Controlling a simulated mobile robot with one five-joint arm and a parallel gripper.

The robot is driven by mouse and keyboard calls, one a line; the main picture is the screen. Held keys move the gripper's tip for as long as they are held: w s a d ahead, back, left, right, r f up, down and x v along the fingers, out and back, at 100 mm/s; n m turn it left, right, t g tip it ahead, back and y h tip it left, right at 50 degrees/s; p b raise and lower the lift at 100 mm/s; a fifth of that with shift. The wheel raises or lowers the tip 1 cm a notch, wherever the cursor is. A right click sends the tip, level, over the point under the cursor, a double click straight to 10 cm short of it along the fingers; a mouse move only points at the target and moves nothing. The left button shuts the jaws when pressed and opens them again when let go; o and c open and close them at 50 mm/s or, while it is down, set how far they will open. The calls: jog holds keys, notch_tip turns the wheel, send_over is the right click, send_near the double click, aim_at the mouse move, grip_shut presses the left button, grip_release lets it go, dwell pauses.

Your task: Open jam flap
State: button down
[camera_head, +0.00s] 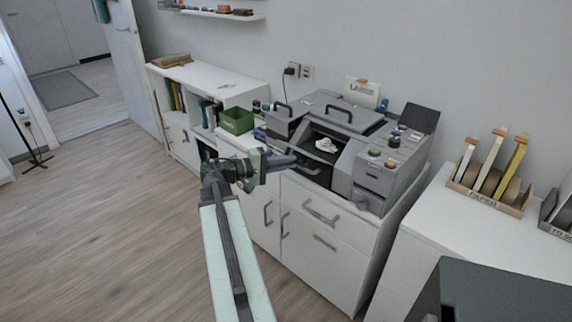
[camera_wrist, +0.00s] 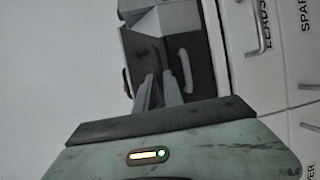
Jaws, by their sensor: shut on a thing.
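The grey machine (camera_head: 370,172) stands on a white cabinet. Its front has a dark opening with a crumpled white piece (camera_head: 326,145) inside. A dark panel, seemingly the jam flap (camera_head: 313,166), is at the lower left of this opening; how far it is open is hard to tell. My gripper (camera_head: 289,160) reaches in from the left at this front. In the wrist view my gripper's fingers (camera_wrist: 158,92) are shut at a dark panel (camera_wrist: 203,62) with a pale handle (camera_wrist: 185,70). The part between the fingertips is partly hidden, seemingly the flap's edge or grip.
White drawers (camera_head: 318,235) with handles lie below the machine. A green box (camera_head: 236,121) sits on the shelf unit to the left. A rack of labelled holders (camera_head: 490,190) stands on the right cabinet. The wooden floor (camera_head: 110,230) at left is clear.

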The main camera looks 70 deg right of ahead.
jog(key=shift+s+f, duration=0.1)
jog(key=c, duration=1.5)
grip_release()
jog(key=shift+d+f, duration=0.15)
jog(key=shift+d, duration=0.05)
jog(key=shift+o, duration=0.2)
jog(key=shift+a, duration=0.1)
jog(key=p+v, duration=0.1)
jog(key=v, duration=0.6)
jog(key=shift+w+a+r, duration=0.2)
jog(key=shift+w+a, duration=0.05)
jog(key=shift+a, duration=0.05)
